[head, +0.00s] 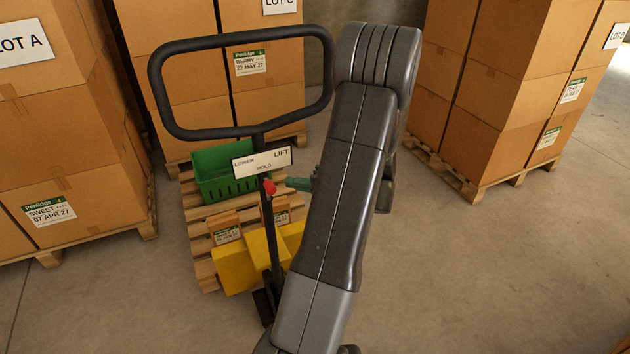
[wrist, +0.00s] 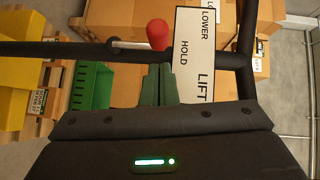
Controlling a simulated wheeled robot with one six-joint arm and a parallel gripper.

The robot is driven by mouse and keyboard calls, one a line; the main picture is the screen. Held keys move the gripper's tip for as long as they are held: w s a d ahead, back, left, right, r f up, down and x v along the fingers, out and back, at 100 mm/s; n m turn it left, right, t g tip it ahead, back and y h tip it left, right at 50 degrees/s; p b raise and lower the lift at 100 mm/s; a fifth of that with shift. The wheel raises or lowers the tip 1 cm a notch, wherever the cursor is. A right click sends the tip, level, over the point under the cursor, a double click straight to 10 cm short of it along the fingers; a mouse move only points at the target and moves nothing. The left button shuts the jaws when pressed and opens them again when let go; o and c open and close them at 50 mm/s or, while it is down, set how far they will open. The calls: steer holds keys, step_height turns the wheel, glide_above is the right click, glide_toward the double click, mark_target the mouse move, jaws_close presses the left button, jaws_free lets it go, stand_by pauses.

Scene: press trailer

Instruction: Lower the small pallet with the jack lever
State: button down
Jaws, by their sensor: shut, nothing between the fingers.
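The pallet jack has a black loop handle (head: 240,130), yellow forks (head: 234,268) and a white plate (head: 262,162) marked LOWER, HOLD and LIFT. The jack lever's red knob (head: 269,187) is just below the plate; in the wrist view the red knob (wrist: 158,35) is beside the plate, between LOWER and HOLD, its exact setting unclear. The small pallet (head: 200,212) is by the forks; its height off the floor is hard to judge. My gripper (head: 298,184) is shut and empty, right of the knob. Its green fingers (wrist: 159,82) point at the knob, seemingly close; contact is unclear.
A green crate (head: 218,172) and small labelled boxes are on the small pallet. Tall carton stacks stand at left (head: 65,130), behind (head: 265,75) and right (head: 500,90). The concrete floor (head: 470,270) is free at the front right.

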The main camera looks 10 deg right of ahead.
steer(key=shift+s+a+f, duration=0.1)
steer(key=shift+s+a, duration=0.1)
steer(key=shift+a, duration=0.3)
steer(key=shift+s+a+f, duration=0.1)
steer(key=shift+s+a, duration=0.05)
steer(key=shift+a, duration=0.3)
